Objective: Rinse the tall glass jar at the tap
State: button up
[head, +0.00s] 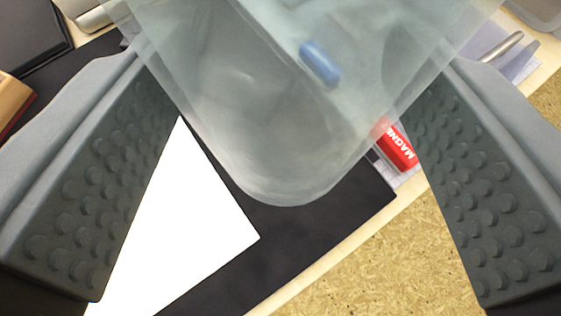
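A large clear, greyish-green glass jar (240,120) fills the top middle of the head view, its rounded end towards the bottom of the picture. My gripper (285,65) has its two studded grey fingers spread wide, one on each side of the jar. The far ends of the fingers meet the jar's sides, and the gripper looks shut on it. The upper part of the jar is cut off by the picture's top edge. A small blue object (320,63) shows through the glass; whether it is inside or behind I cannot tell. No tap is in view.
Below the jar lie a black mat (290,235) and a white sheet (185,225). A red labelled item (399,150) lies at the mat's right edge. A dark flat box (30,32) is at upper left. Speckled tan floor (400,260) shows past the table's edge.

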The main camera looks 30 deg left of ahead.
aim_at(287, 203)
jog(key=shift+f, duration=3.05)
jog(key=shift+f, duration=0.15)
jog(key=o, duration=1.2)
jog(key=shift+c, duration=0.2)
jog(key=shift+s+d+r, duration=0.2)
jog(key=shift+s+r, duration=0.1)
jog(key=shift+r, duration=0.05)
jog(key=v, duration=1.1)
jog(key=shift+s, duration=0.15)
